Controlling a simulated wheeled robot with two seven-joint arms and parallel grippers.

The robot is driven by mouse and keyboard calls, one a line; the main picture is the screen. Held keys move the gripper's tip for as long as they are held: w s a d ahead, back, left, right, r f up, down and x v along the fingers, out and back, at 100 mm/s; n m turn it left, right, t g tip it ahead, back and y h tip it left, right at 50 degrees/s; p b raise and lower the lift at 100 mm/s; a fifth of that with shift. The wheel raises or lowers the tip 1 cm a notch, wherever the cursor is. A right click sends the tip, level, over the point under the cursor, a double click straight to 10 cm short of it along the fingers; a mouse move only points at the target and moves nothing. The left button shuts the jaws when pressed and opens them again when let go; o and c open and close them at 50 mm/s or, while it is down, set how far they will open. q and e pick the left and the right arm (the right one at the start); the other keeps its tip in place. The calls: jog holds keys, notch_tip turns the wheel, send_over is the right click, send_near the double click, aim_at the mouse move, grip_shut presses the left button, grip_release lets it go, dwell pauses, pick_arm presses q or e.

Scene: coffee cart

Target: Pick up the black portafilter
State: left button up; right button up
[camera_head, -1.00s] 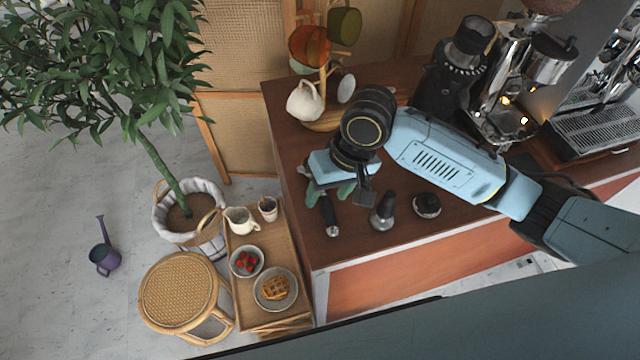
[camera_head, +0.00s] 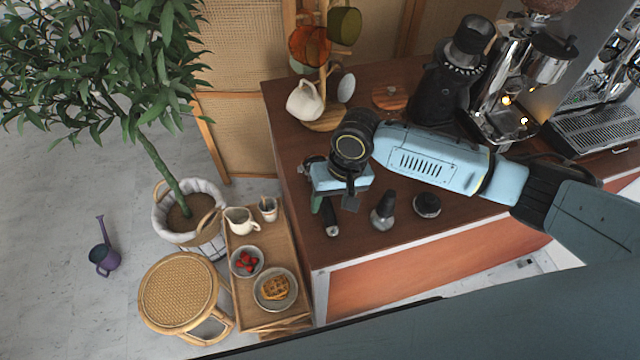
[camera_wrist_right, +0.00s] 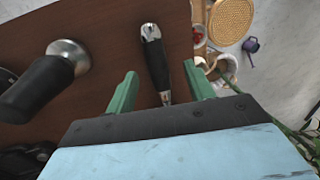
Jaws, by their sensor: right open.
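The black portafilter (camera_head: 331,218) lies on the brown counter near its left front corner. In the head view its handle points toward the front edge and my right gripper hides its other end. My right gripper (camera_head: 333,199) is open and hangs over it. In the right wrist view the black handle (camera_wrist_right: 156,64) with its silver end lies between the two green fingers of my right gripper (camera_wrist_right: 160,70), with gaps on both sides. I cannot tell how far the fingers are above the counter. My left gripper is not in view.
A tamper (camera_head: 383,212) stands right of the portafilter, with a round black tool (camera_head: 427,205) beyond it. A mug stand (camera_head: 325,122) with cups is behind. A grinder (camera_head: 447,88) and espresso machine are farther right. A wooden side tray (camera_head: 247,300) stands left of the counter.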

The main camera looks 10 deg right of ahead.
aim_at(330, 211)
notch_tip(330, 211, down, 4)
jog(key=shift+s+a+f, duration=0.1)
jog(key=shift+a, duration=0.05)
grip_shut()
dwell(0.3)
